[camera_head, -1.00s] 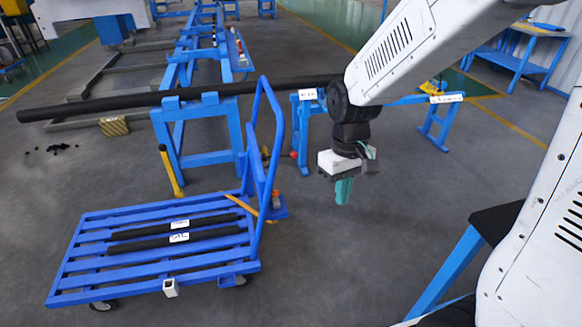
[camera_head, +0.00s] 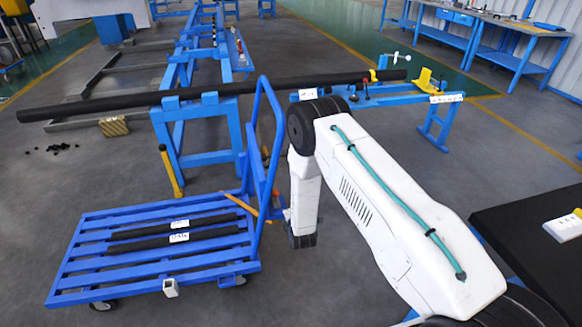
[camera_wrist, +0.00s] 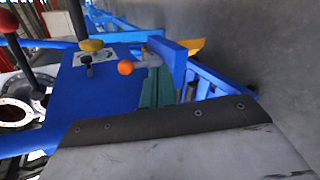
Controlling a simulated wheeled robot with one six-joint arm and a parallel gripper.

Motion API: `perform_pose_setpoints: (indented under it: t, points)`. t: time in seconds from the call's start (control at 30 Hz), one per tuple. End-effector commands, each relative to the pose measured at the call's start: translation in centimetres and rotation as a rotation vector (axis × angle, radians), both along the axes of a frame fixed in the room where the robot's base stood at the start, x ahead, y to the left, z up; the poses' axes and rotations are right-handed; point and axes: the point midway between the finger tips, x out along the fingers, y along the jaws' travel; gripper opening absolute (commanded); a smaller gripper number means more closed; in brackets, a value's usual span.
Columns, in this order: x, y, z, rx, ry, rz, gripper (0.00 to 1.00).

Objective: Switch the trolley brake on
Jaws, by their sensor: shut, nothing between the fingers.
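The blue flatbed trolley (camera_head: 120,288) stands at lower left in the head view, with its upright handle (camera_head: 281,120) at its right end. My forearm and wrist are beside that handle, and they hide my gripper there. In the wrist view the teal fingers of my gripper (camera_wrist: 158,88) are shut and empty. They are beside a blue plate (camera_wrist: 95,95) and close to an orange ball knob (camera_wrist: 125,67). A yellow knob (camera_wrist: 91,45) and a small black lever (camera_wrist: 86,62) are also on this plate. I cannot tell which part is the brake, or whether my fingers touch anything.
Black bars (camera_head: 180,237) with white labels lie on the trolley. A long black pipe (camera_head: 130,101) rests on blue stands (camera_head: 195,130) behind it. A yellow post (camera_head: 171,170) stands beyond the deck. A black-topped table (camera_head: 530,235) is at right. Grey floor between is mostly clear.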

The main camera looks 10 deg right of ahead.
Motion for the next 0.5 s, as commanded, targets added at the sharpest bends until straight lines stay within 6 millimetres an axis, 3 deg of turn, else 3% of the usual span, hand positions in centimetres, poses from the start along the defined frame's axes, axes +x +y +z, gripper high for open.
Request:
perform_pose_setpoints:
  t: [0.1,0.3,0.5]
  points:
    - [1.9,-0.3,2.2,-0.266,-0.251,0.078,0.00]
    - [3.1,-0.6,7.6,-0.621,-0.511,0.096,0.00]
    - [3.0,-0.6,8.8,-0.726,-0.550,0.098,0.00]
